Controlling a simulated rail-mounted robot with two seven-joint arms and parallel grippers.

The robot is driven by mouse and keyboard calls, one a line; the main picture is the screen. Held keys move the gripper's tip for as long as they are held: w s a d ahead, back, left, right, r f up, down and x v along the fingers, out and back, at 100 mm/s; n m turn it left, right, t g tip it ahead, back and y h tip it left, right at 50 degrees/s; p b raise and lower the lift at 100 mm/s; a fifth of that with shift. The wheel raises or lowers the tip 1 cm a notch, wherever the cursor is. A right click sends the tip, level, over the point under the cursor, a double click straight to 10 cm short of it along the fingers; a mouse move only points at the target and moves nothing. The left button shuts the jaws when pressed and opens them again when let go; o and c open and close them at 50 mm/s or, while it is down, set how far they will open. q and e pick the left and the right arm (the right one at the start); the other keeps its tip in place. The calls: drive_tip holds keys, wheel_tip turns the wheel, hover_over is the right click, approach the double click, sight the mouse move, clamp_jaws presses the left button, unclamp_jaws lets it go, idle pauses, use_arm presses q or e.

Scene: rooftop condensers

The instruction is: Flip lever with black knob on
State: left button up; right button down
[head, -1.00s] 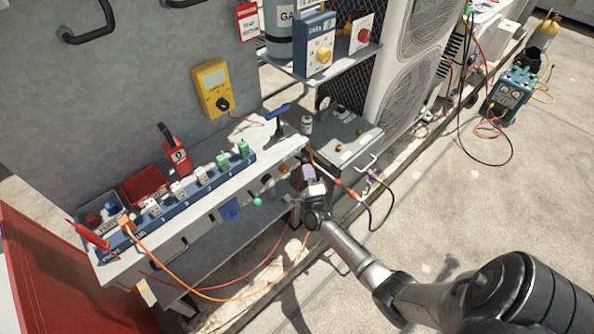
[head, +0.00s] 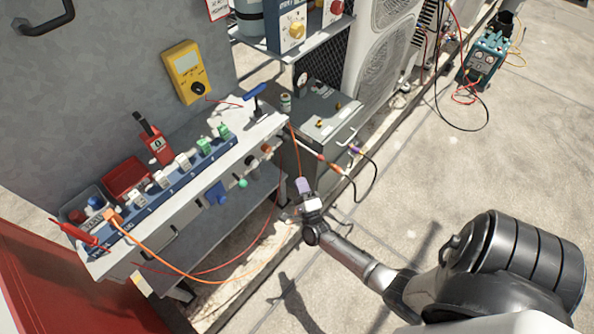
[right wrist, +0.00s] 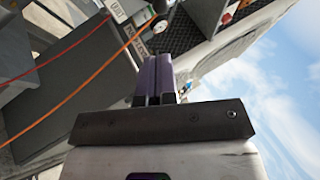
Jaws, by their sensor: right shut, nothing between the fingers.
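Several small levers with coloured knobs stick out from the front face of the workbench (head: 205,206). A green knob (head: 243,183) and a blue piece (head: 217,195) show clearly; brownish knobs sit further right. A black knob is too small and dark to pick out with certainty. My right gripper (head: 304,186), with purple fingertips, is shut and empty. It is in front of the bench's right end, apart from the knobs. Its shut fingers (right wrist: 160,78) fill the middle of the right wrist view, with no knob between them. My left gripper is not in view.
An orange cable (head: 185,273) and a red cable hang in front of the bench. A yellow meter (head: 187,72) is on the wall panel. A grey metal box (head: 318,125) stands right of the bench. Open concrete floor (head: 480,170) lies to the right.

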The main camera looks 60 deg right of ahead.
drive_tip(key=shift+v, duration=0.85)
drive_tip(key=shift+w, duration=0.1)
